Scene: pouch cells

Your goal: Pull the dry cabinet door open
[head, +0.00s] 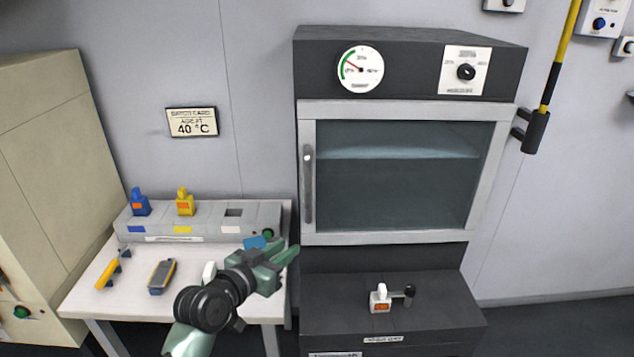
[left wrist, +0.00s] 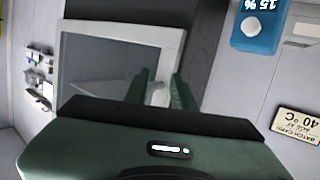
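The dry cabinet (head: 410,262) stands dark grey against the wall. Its door (head: 400,238) has a pale frame around a dark glass pane and looks closed. A vertical bar handle (head: 308,185) is on the door's left side. My left gripper (head: 290,247) is below and left of the handle, over the table's right edge, apart from the door. In the left wrist view its fingers (left wrist: 162,74) are spread with nothing between them, and the door frame (left wrist: 172,45) shows beyond them. I cannot make out the handle there. My right gripper is not in view.
A white table (head: 90,290) on the left holds a grey rack (head: 200,222) with blue and yellow items, a yellow tool (head: 108,270) and a grey device (head: 162,275). Space before the door looks clear.

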